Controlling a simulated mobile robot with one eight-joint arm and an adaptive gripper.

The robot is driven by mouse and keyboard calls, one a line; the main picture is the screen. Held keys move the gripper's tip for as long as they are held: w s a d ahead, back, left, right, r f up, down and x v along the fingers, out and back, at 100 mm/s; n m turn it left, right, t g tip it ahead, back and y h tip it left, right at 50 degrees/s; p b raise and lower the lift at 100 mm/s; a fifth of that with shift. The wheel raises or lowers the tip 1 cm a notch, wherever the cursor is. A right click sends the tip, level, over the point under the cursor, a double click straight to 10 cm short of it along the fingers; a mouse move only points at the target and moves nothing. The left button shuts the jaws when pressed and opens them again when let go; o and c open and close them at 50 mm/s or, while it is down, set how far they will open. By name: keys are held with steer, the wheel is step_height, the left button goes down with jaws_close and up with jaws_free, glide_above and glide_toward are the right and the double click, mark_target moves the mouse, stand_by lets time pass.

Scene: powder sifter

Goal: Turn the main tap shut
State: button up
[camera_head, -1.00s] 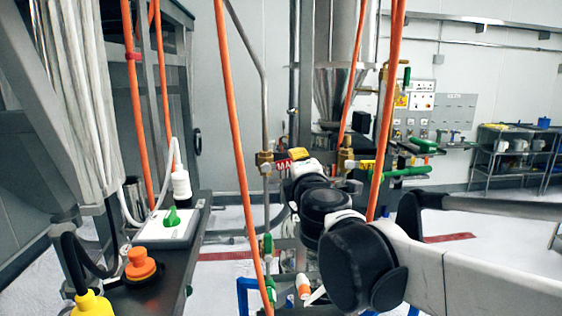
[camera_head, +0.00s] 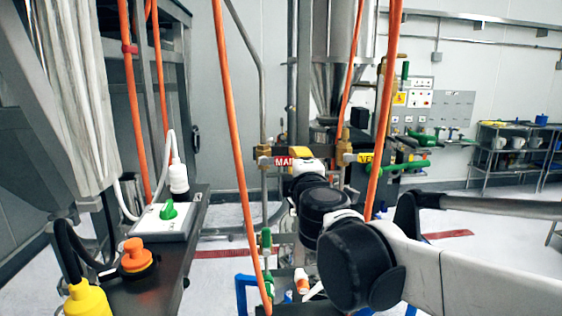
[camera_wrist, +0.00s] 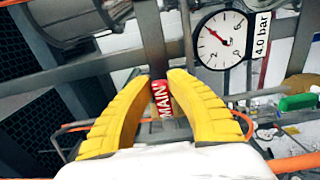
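The main tap carries a red MAIN label (camera_head: 276,161) in the head view, beside a brass fitting (camera_head: 263,153) on a thin upright pipe. My gripper (camera_wrist: 168,76) has two yellow fingers whose tips come close together with a narrow gap. In the wrist view the red MAIN label (camera_wrist: 161,98) shows between the fingers, partly covered by them. I cannot tell whether they press on it. In the head view my arm hides most of my gripper (camera_head: 300,152) and the label's right end.
A pressure gauge (camera_wrist: 221,40) marked 4.0 bar is just beyond the fingers. A yellow VENT-side label (camera_head: 366,158) and green handles (camera_head: 405,166) are to the right. Orange hoses (camera_head: 236,130) hang close to my arm. A bench (camera_head: 180,262) stands at left.

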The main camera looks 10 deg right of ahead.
steer(key=o, duration=0.3)
steer(key=shift+w, duration=0.1)
steer(key=s, duration=1.2)
